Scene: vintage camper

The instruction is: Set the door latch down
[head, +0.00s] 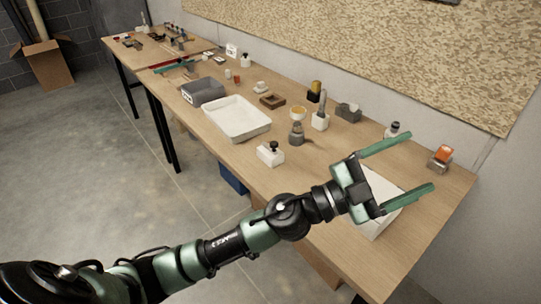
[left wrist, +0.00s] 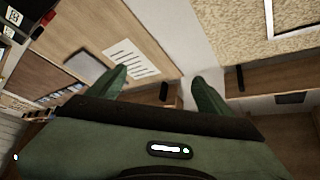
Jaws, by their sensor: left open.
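No object is clearly recognisable as the door latch in either view. A small white block with a black knob (head: 270,152) stands on the wooden bench near its front edge; I cannot tell whether it is the latch. My left gripper (head: 421,166) is open and empty, above the near right end of the bench, well to the right of that block. In the left wrist view its two green fingers (left wrist: 158,88) are apart with nothing between them. A small dark upright piece (left wrist: 164,90) shows beyond them, too small to identify. My right gripper is not in view.
A white flat box or sheet (head: 376,205) lies under my left gripper. A white tray (head: 238,130), a grey bin (head: 203,91) and several small items stand along the bench. An orange-topped item (head: 441,157) is near the wall. The bench's near right corner looks clear.

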